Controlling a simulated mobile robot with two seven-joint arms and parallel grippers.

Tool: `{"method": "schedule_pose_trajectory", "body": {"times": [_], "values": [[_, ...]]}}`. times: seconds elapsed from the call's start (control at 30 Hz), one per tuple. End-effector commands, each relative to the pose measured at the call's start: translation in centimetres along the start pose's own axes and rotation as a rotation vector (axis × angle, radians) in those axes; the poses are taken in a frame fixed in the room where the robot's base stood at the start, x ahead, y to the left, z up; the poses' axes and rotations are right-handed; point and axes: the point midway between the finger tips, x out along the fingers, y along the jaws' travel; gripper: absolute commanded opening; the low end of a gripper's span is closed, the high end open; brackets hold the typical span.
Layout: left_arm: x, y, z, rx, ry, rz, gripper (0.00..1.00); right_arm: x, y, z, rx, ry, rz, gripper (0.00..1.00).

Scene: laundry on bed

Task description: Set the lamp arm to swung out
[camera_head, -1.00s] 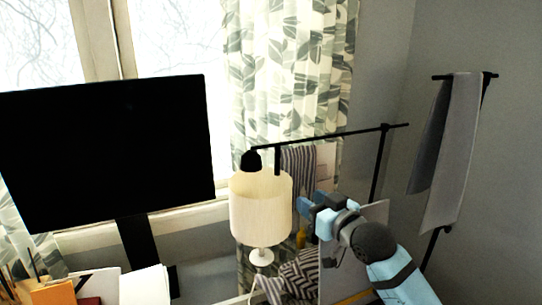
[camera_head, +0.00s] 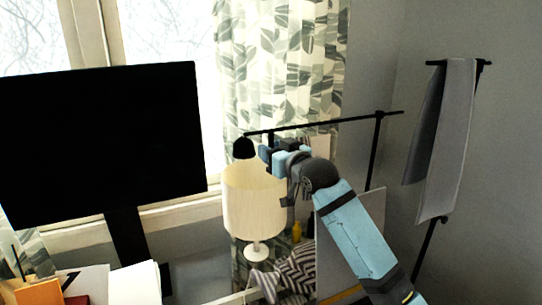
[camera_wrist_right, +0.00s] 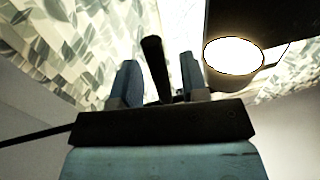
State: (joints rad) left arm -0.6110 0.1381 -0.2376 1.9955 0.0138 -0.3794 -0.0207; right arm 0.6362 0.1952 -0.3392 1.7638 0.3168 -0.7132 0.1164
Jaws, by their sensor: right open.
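The lamp arm (camera_head: 330,122) is a thin black bar running from a thin black post (camera_head: 374,150) at the right to a small black lamp head (camera_head: 243,147) at the left, above the cream-shaded table lamp (camera_head: 254,200). My right gripper (camera_head: 268,157) is just below the bar, near the lamp head, and hides a short black piece that hangs there. In the right wrist view my right gripper (camera_wrist_right: 158,85) is open, and a black bar (camera_wrist_right: 154,66) shows between its two blue fingers. I cannot tell whether they touch it. My left gripper is not in view.
A large black screen (camera_head: 100,145) stands at the left before the window. A leafy curtain (camera_head: 280,60) hangs behind the lamp arm. A rack with grey cloth (camera_head: 447,140) is at the right.

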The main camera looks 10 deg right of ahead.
Motion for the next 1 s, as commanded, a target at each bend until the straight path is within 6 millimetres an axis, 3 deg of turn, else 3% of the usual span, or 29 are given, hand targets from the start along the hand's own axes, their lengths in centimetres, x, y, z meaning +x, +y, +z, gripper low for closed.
{"method": "schedule_pose_trajectory", "body": {"times": [0.37, 0.57, 0.83, 1.0], "values": [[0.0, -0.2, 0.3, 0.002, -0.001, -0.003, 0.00, 0.7, 0.0, 0.0, 0.000, -0.001, 0.000, 0.41], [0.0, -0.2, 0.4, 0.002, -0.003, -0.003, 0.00, 0.7, 0.0, 0.0, 0.000, -0.001, 0.000, 0.00], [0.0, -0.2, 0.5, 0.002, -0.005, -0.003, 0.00, 0.4, 0.0, 0.0, 0.000, -0.001, -0.007, 0.00], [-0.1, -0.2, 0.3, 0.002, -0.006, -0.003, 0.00, -1.1, -0.2, -0.1, -0.002, -0.001, -0.047, 0.00]]}}
